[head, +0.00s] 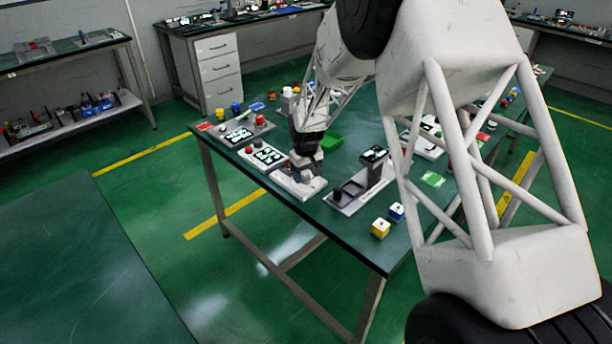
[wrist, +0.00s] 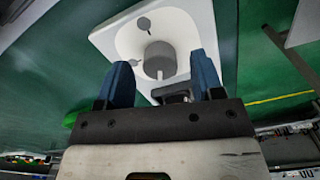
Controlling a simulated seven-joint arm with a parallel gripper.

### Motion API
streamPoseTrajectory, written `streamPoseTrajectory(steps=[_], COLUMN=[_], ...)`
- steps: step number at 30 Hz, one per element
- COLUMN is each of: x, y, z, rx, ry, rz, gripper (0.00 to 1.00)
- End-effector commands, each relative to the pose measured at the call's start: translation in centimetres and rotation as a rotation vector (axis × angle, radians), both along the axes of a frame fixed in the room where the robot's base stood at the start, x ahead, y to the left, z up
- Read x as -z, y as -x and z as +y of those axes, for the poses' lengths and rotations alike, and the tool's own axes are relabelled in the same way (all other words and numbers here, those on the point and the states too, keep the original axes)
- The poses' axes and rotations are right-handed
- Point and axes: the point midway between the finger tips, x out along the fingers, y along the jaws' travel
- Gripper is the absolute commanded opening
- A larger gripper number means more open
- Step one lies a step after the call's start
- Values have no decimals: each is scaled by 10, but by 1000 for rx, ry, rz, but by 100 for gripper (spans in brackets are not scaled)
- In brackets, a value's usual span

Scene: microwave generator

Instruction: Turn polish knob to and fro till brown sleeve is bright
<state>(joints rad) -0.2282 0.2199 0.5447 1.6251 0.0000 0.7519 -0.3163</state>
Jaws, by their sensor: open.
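A grey round knob (wrist: 160,60) stands on a white plate (wrist: 205,22) in the wrist view. Two small grey round marks with bars sit beside the knob. My gripper (wrist: 161,72) is open, with one blue finger on each side of the knob and gaps showing between. A dark block (wrist: 172,93) lies just below the knob between the fingers; what it is I cannot tell. In the head view my gripper (head: 308,172) is low over the white plate (head: 290,186) and hides most of its top.
Yellow (head: 380,229) and blue (head: 396,211) blocks sit near the table's front corner.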

Motion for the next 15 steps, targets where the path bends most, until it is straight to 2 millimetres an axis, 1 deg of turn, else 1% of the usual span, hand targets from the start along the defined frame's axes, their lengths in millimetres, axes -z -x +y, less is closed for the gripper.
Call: streamPoseTrajectory(steps=[15], x=[-60], y=[0], z=[0], rx=[0], ry=[-1], rz=[-1], gripper=[61])
